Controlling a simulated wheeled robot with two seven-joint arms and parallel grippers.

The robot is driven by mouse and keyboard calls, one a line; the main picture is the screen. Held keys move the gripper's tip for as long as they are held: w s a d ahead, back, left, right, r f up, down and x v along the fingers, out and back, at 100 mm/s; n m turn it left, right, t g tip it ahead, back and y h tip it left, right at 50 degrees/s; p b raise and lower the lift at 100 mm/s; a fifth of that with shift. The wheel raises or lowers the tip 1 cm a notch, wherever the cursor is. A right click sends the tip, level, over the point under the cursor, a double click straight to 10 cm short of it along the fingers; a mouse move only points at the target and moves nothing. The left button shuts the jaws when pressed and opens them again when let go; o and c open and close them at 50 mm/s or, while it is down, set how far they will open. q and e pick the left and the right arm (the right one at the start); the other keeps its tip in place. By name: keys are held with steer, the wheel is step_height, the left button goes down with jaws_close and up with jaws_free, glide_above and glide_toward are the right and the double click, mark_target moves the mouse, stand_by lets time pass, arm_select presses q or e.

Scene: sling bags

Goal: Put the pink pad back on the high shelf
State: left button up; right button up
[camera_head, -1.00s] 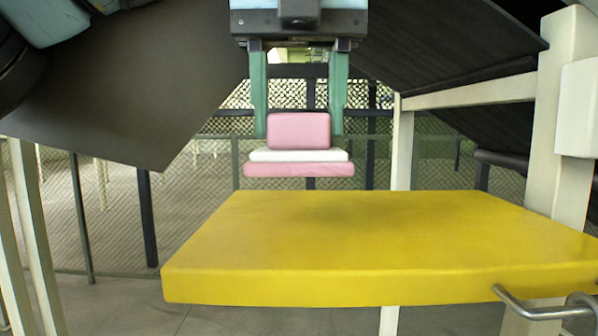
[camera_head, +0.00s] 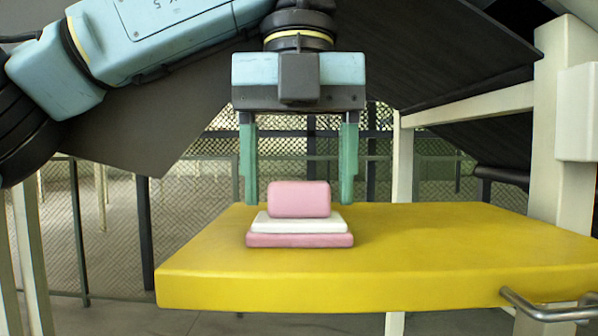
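The pink pad (camera_head: 299,240) is a stack with a pink base, a white layer (camera_head: 299,222) and a narrower pink block (camera_head: 299,199) on top. It sits level on the left part of the yellow shelf (camera_head: 460,250). My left gripper (camera_head: 298,203) hangs straight down over the pad. Its green fingers are spread, one on each side of the top block, with a visible gap on both sides. They touch nothing that I can see. My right gripper is not in view.
A white post (camera_head: 565,130) and a rail stand at the right of the shelf. A metal handle (camera_head: 545,308) sticks out at the lower right. A dark sloping panel (camera_head: 460,60) hangs at the upper right. The shelf right of the pad is bare.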

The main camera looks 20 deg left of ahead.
arm_select(q)
steer(key=shift+r, duration=0.15)
step_height(320, 180, up, 6)
steer(key=p, duration=0.3)
steer(key=shift+r, duration=0.7)
